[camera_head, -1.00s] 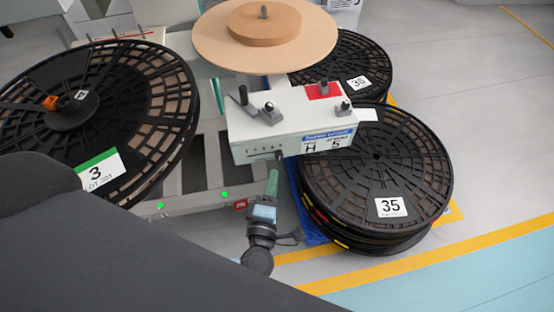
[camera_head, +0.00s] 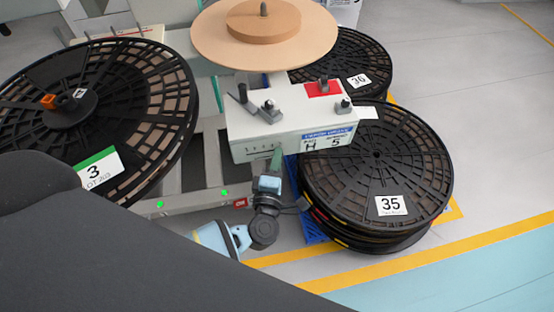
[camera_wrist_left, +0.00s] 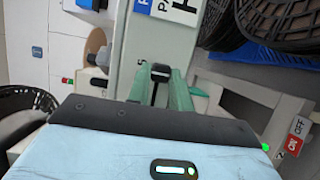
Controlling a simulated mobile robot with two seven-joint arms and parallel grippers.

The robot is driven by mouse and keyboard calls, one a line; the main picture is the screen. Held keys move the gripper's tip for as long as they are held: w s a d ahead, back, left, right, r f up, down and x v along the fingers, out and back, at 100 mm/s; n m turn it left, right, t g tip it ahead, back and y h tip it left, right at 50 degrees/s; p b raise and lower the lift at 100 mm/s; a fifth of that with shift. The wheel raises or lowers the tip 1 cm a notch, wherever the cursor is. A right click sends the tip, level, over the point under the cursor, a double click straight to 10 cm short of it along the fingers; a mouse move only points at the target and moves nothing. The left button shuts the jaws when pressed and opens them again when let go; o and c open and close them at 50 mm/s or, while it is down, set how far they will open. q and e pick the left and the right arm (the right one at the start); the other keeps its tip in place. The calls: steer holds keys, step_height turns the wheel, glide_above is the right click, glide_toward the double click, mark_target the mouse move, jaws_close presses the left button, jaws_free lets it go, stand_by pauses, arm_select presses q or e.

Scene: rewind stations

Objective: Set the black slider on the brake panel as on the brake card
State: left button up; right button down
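The brake panel (camera_head: 240,118) is a white box with a short numbered scale on its front face, below the brown disc. A label (camera_head: 327,139) with a blue header and the characters H and 5 is at the front right; its small print is unreadable. I cannot tell whether it is the brake card. My left gripper (camera_head: 276,158) has its green fingers up against the front face at the scale's right part. In the left wrist view the black slider knob (camera_wrist_left: 160,72) lies between the fingertips; whether they press on it is unclear. My right gripper is not in view.
Levers and knobs (camera_head: 268,108) and a red plate (camera_head: 322,89) are on the panel's top. Stacked black reels (camera_head: 412,160) stand close on the right, a large reel (camera_head: 150,105) on the left. A frame rail with green lights (camera_head: 180,203) runs below.

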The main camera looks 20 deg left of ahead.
arm_select(q)
jaws_close()
steer(key=shift+w+d, duration=0.25)
steer(key=shift+d, duration=0.2)
steer(key=o, duration=0.5)
jaws_free()
steer(key=shift+d, duration=0.1)
